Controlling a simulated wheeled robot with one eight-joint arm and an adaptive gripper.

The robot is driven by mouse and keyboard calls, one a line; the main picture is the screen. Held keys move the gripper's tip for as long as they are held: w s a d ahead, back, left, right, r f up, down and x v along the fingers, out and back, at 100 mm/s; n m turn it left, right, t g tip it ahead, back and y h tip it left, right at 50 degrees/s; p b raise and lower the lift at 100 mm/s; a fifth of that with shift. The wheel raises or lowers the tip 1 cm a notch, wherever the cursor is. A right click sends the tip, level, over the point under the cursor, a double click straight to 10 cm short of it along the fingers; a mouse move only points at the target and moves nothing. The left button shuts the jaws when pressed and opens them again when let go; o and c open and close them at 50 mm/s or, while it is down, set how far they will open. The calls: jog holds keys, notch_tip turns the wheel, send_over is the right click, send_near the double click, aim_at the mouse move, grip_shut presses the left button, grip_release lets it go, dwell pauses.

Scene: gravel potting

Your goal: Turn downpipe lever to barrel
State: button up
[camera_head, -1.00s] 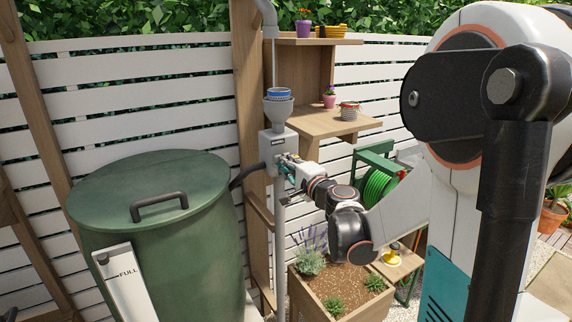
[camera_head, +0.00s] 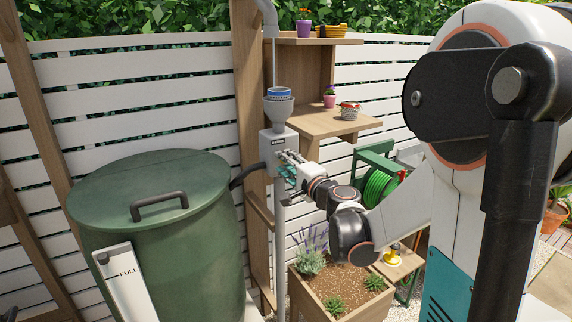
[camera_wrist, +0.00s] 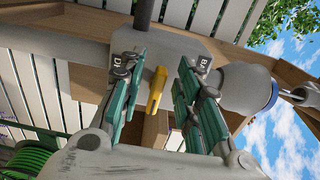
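The grey downpipe diverter box (camera_head: 277,147) sits on the downpipe beside the green barrel (camera_head: 150,225). The yellow lever (camera_wrist: 157,90) stands out from the box. My gripper (camera_wrist: 160,72) is open, with one teal-padded finger on each side of the lever and a visible gap on both sides. In the head view, my gripper (camera_head: 288,168) is at the front of the box and hides the lever.
A grey funnel with a blue ring (camera_head: 279,97) sits above the box. A dark hose (camera_head: 246,175) links box and barrel. A wooden shelf (camera_head: 330,121) with pots stands close on the right. A planter (camera_head: 340,285) and green hose reel (camera_head: 379,187) are below right.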

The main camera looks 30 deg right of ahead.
jog(key=s, duration=1.1)
jog(key=shift+s+d, duration=0.15)
jog(key=shift+s, duration=0.25)
